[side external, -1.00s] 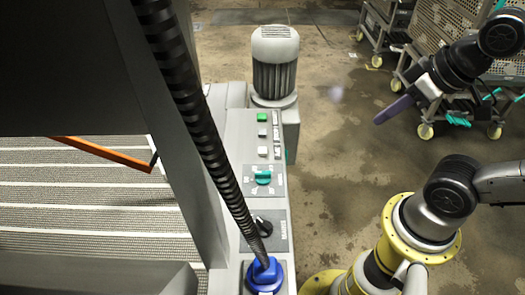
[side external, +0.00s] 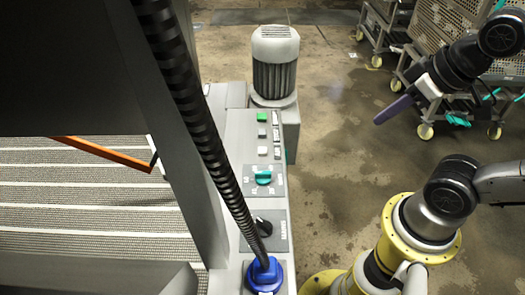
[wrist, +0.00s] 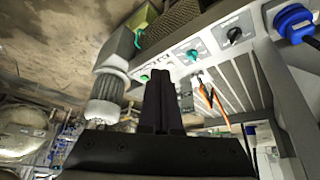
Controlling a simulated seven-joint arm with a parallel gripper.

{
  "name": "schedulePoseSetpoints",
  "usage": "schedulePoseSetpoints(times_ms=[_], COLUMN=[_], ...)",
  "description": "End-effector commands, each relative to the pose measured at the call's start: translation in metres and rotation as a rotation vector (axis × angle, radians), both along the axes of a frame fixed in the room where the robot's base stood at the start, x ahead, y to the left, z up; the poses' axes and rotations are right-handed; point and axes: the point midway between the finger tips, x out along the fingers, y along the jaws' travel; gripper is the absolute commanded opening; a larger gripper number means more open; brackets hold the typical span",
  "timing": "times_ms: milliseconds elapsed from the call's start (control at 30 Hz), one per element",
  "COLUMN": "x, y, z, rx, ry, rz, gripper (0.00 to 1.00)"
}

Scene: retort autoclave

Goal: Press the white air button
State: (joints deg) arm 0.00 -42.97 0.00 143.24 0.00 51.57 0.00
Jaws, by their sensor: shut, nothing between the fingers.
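The control panel (side external: 236,160) has a green button (side external: 262,117) with two pale buttons below it, an upper one (side external: 262,133) and a lower one (side external: 263,151). Their labels are too small to read, so I cannot tell which is the air button. The green button also shows in the wrist view (wrist: 144,77), with the pale ones small beside it. My gripper (side external: 380,119) is shut and empty, with dark purplish fingers. It is up and to the right of the panel in the side view, well apart from the buttons. Its fingers (wrist: 163,78) hide part of the panel in the wrist view.
A green selector knob (side external: 263,178), a black knob (side external: 264,228) and a blue plug (side external: 265,274) with a ribbed black hose (side external: 195,110) lie along the panel. A grey motor (side external: 275,65) stands behind it. Wheeled racks (side external: 445,30) are at upper right. Open floor separates gripper and panel.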

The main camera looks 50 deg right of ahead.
Motion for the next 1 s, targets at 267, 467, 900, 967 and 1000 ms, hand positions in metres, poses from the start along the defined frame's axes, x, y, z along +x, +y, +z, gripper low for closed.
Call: schedulePoseSetpoints(times_ms=[267, 467, 900, 967, 1000], x=[0.009, 0.064, 0.219, 0.235, 0.244], y=[0.001, 0.016, 0.031, 0.031, 0.030], z=[0.005, 0.038, 0.023, 0.007, -0.005], rx=[-0.036, -0.109, -0.382, -0.423, -0.450], ry=[-0.048, -0.283, -0.516, -0.505, -0.491], rz=[0.076, 0.266, 0.480, 0.489, 0.494], gripper=[0.00, 0.00, 0.00, 0.00, 0.00])
